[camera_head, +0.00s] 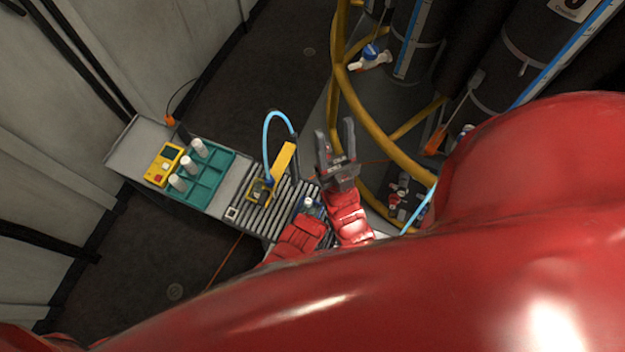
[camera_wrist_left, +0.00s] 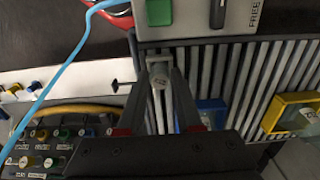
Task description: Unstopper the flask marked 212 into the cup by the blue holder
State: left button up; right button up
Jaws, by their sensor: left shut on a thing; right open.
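My left gripper (camera_wrist_left: 161,76) is shut on a pale, narrow thing (camera_wrist_left: 160,88) with a small label on its top, seen between the fingers in the left wrist view. It may be the flask; I cannot read the number surely. A blue holder (camera_wrist_left: 210,112) stands just right of the fingers, partly hidden by them. In the head view the left gripper (camera_head: 309,206) is low over the slatted bench, with a pale round top at its fingers. My right gripper (camera_head: 336,138) is open and empty, raised beyond it. I cannot make out the stopper or the cup.
A teal rack (camera_head: 218,165) with three white cylinders and a yellow device (camera_head: 164,164) stand on the bench's left. A yellow holder (camera_head: 260,192) with a light blue hose (camera_head: 268,125) is on the slats (camera_head: 282,215). Yellow pipes (camera_head: 375,115) and dark cylinders stand behind.

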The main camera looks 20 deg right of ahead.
pick_arm(q)
jog(key=o, duration=1.6)
jog(key=shift+c, duration=0.2)
jog(key=shift+r, duration=0.1)
jog(key=shift+r+p, duration=1.85)
jog(key=shift+r, duration=1.1)
